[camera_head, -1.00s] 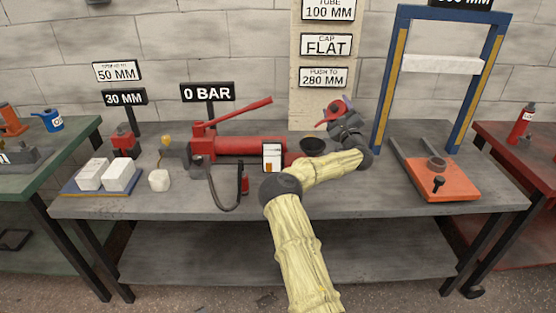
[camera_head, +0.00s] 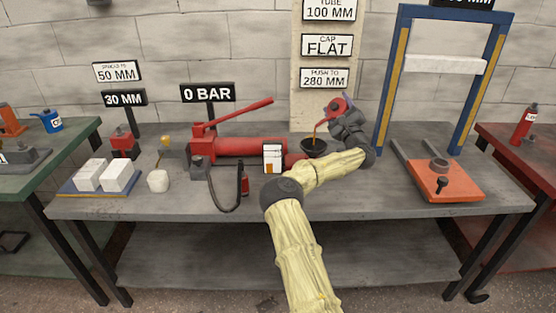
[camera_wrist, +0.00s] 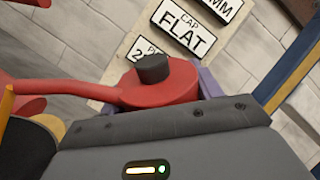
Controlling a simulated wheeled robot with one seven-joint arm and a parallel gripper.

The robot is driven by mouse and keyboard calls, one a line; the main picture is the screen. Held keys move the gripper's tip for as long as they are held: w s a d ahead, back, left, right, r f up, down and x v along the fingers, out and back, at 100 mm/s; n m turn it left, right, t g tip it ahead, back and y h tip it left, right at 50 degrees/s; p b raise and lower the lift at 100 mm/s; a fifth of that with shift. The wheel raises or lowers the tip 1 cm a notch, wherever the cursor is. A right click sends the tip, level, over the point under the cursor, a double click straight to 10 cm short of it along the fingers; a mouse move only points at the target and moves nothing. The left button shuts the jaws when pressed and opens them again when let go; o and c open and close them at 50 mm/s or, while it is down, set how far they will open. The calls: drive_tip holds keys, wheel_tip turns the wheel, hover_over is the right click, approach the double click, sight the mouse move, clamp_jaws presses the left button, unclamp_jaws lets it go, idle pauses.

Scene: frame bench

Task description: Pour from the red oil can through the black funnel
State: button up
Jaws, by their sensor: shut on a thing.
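The red oil can (camera_head: 337,106) is tilted to the left above the black funnel (camera_head: 313,147). A thin brown stream of oil (camera_head: 316,129) runs from its spout toward the funnel's mouth. My gripper (camera_head: 346,110) is shut on the can, to the right of and above the funnel. In the wrist view the red can (camera_wrist: 165,92) shows with its dark cap and its spout reaching left, between the purple fingers. A dark round shape at the lower left of the wrist view looks like the funnel (camera_wrist: 30,148). The funnel's lower end is hidden.
The red pump (camera_head: 240,147) with its raised handle and black hose stands left of the funnel.

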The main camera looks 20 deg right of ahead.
drive_tip(key=shift+a+r+n+b, duration=0.15)
drive_tip(key=shift+r+n+b, duration=0.2)
drive_tip(key=shift+b, duration=0.6)
drive_tip(key=shift+s+a+r+n+y+b, duration=0.2)
drive_tip(key=shift+r+n+y+b, duration=0.25)
drive_tip(key=shift+n+y+b, duration=0.45)
drive_tip(key=shift+w+f+m+h, duration=0.1)
drive_tip(key=shift+m+h, duration=0.15)
drive_tip(key=shift+h, duration=0.05)
idle(3.4)
drive_tip(key=shift+d+f+m+b, duration=0.15)
drive_tip(key=shift+f+m+b, duration=0.15)
drive_tip(key=shift+m, duration=0.2)
drive_tip(key=shift+d+f+m+h, duration=0.15)
drive_tip(key=shift+f+m+h, duration=0.15)
drive_tip(key=shift+m+h, duration=0.3)
drive_tip(key=shift+f, duration=0.1)
drive_tip(key=shift+w+d+f+m+b, duration=0.15)
drive_tip(key=shift+f+m+b, duration=0.15)
drive_tip(key=shift+m, duration=0.2)
